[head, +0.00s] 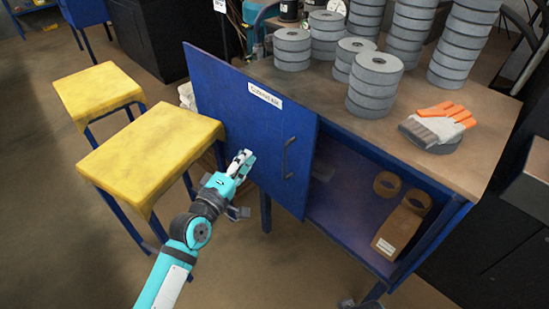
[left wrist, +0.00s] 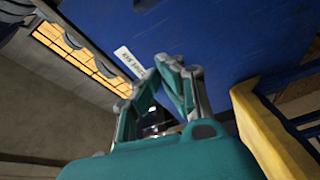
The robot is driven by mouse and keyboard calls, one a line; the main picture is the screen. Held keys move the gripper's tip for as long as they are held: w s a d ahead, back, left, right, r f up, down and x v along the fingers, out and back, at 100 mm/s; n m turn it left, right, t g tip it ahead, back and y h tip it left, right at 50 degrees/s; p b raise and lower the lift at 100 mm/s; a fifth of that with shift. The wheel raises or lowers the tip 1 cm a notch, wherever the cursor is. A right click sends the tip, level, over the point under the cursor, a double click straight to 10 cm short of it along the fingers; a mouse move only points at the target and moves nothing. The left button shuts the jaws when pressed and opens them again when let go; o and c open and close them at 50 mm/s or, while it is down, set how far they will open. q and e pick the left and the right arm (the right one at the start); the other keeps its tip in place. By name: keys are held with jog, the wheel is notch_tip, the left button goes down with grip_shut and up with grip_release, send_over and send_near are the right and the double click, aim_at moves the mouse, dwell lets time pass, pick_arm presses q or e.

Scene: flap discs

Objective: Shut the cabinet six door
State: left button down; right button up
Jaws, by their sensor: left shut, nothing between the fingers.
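The blue cabinet door (head: 235,120) stands open, its outer face toward me, with a small white label (head: 265,95) and a dark bar handle (head: 288,158) near its right edge. The cabinet interior (head: 350,200) shows to the right of the door. My left gripper (head: 247,158) is shut and empty in front of the door, left of the handle; whether it touches the door is unclear. In the left wrist view the gripper's fingers (left wrist: 178,85) show against the blue door (left wrist: 215,35), with the label (left wrist: 128,60) close by.
The wooden cabinet top (head: 440,175) holds stacks of grey discs (head: 375,80) and an orange-grey glove (head: 440,120). Two yellow stools (head: 150,150) stand left of my arm. Bare floor (head: 60,230) shows at lower left.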

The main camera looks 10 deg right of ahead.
aim_at(283, 127)
pick_arm(q)
jog(key=shift+h, duration=0.3)
jog(key=x, duration=0.3)
jog(key=b+x, duration=0.1)
jog(key=x, duration=0.2)
jog(key=r+x, duration=0.1)
jog(key=x, duration=0.3)
jog(key=shift+s+b, duration=0.1)
jog(key=shift+b, duration=0.3)
jog(key=shift+s+d+f, duration=0.15)
jog(key=shift+s+d, duration=0.85)
jog(key=shift+s, duration=0.05)
jog(key=shift+s+d+f+p, duration=0.15)
jog(key=shift+s+d+p, duration=0.15)
jog(key=shift+s, duration=0.1)
pick_arm(e)
jog(key=shift+w+v, duration=0.25)
jog(key=shift+v, duration=0.8)
jog(key=shift+w+v, duration=0.25)
jog(key=shift+v, duration=0.8)
jog(key=shift+r, duration=0.1)
pick_arm(q)
jog(key=shift+f, duration=0.1)
